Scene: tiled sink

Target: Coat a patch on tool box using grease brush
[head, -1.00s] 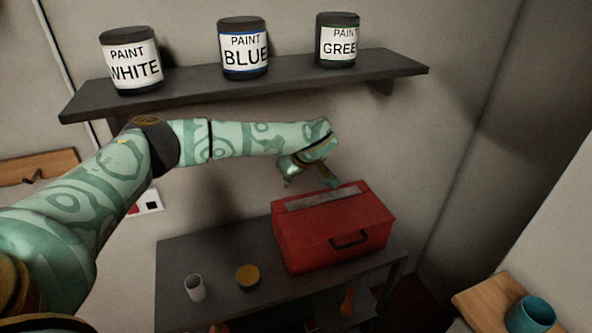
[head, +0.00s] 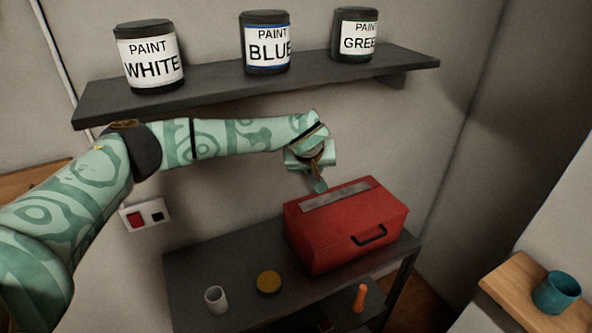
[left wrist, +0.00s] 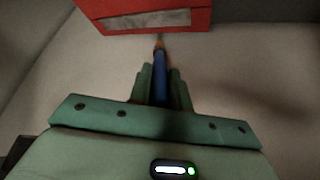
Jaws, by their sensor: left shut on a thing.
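A red tool box (head: 345,236) with a dark handle on its front sits on a dark table. A long grey patch (head: 336,196) lies on its lid; it also shows in the left wrist view (left wrist: 148,19). My left gripper (head: 320,185) is above the lid's rear left part. In the left wrist view my left gripper (left wrist: 161,88) is shut on a blue-handled brush (left wrist: 160,75), whose tip points toward the tool box's patch. I cannot tell whether the tip touches it. My right gripper is not in view.
A white cup (head: 216,299) and a round tin with yellow-brown content (head: 268,283) stand on the table (head: 195,270). A shelf (head: 230,96) with paint cans runs above my left arm. A teal cup (head: 556,291) stands on a wooden surface at right.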

